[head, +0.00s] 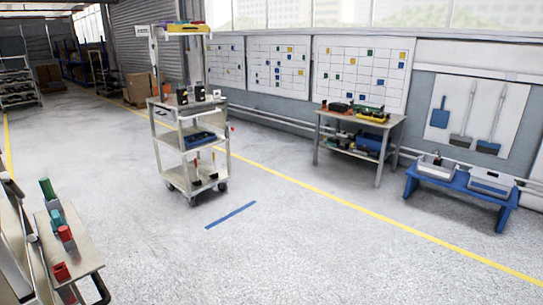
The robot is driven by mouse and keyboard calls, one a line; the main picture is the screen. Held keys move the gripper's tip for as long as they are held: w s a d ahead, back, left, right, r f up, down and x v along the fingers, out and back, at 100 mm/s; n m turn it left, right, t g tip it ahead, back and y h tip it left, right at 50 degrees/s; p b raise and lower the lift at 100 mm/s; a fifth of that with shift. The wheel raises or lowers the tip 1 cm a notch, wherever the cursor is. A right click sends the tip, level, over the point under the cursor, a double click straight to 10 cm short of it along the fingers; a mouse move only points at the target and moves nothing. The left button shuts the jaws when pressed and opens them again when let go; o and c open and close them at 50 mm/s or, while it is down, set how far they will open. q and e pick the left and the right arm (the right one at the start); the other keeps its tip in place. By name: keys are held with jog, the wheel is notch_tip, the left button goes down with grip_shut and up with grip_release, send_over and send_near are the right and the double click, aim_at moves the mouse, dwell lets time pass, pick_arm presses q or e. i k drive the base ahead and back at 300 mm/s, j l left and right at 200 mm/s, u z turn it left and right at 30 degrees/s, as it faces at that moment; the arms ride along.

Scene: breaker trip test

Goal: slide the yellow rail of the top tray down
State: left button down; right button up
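A pale wheeled cart (189,150) stands upright on the floor, left of the middle of the view. At its top is a small raised tray with a yellow rail (188,29) along its front, and several small coloured items sit on it. The rail is at the upper end of the cart's posts, well above the cart's upper shelf (186,103). It is too small to tell how the rail is fastened. Neither of my grippers shows in the view.
A grey workbench (362,117) with tools and a blue bench (462,181) stand along the right wall. A second cart (83,250) with coloured items is close at lower left. Open floor lies before the tall cart, with a blue tape strip (231,215).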

aim_at(171, 28)
jog(key=i+l+z, duration=0.2)
jog(key=i, duration=0.95)
jog(key=j, duration=0.1)
